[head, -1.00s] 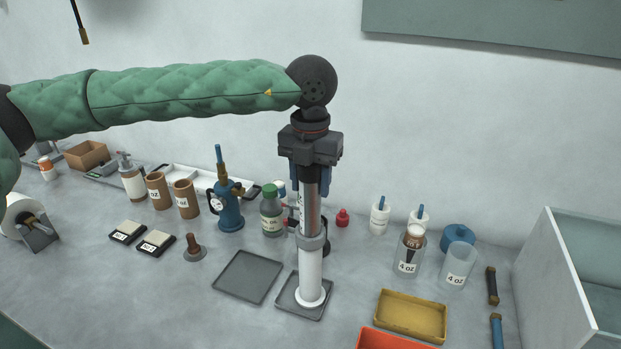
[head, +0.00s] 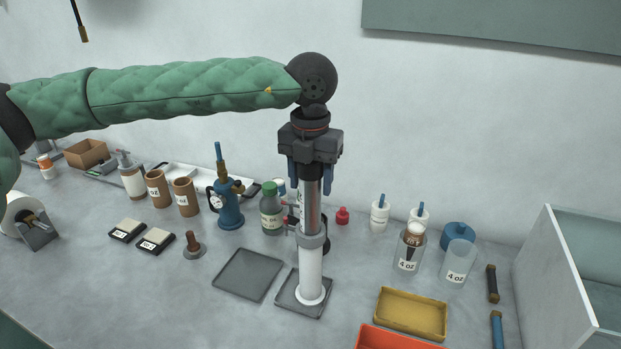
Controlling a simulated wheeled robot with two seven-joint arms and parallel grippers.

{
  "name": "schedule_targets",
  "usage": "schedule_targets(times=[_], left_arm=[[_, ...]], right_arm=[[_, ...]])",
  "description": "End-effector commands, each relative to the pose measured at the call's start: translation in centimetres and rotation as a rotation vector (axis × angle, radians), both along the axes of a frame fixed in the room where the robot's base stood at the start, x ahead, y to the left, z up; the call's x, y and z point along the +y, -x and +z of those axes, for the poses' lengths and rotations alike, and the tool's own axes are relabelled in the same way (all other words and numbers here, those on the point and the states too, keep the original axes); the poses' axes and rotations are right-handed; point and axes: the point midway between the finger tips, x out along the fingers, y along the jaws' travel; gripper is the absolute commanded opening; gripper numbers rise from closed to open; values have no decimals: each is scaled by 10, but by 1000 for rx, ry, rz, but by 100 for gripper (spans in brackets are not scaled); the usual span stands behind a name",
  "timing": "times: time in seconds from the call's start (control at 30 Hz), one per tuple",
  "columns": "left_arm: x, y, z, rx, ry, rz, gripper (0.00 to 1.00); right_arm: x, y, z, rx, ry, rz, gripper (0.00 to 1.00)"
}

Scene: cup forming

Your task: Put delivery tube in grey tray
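The delivery tube (head: 311,268) stands upright on a grey tray (head: 286,300) at the centre front. It has a white lower part with a flared foot, a grey collar and a silvery upper part. My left gripper (head: 310,188) points straight down over the tube's top. Its two blue fingers stand on either side of the upper tube and look spread, with gaps beside it. The tube's top end is hidden by the gripper. My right gripper is not in view.
A second, empty grey tray (head: 247,274) lies just left. A yellow tray (head: 411,314) and an orange tray (head: 385,340) lie right. A green-capped bottle (head: 271,212) and a blue torch (head: 229,208) stand behind left. Clear cups (head: 458,264) stand right.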

Motion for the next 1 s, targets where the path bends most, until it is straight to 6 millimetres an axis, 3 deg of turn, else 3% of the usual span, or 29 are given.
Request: schedule_targets(times=[0.07, 0.47, 0.57, 1.0], left_arm=[[0, 0, 0, 0, 0, 0, 67], [0, 0, 2, 0, 0, 0, 67], [0, 0, 6, 0, 0, 0, 67], [0, -1, 90, -1, 0, 0, 67]], right_arm=[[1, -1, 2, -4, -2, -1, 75], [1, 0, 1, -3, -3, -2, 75], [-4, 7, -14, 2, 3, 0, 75], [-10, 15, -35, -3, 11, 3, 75]])
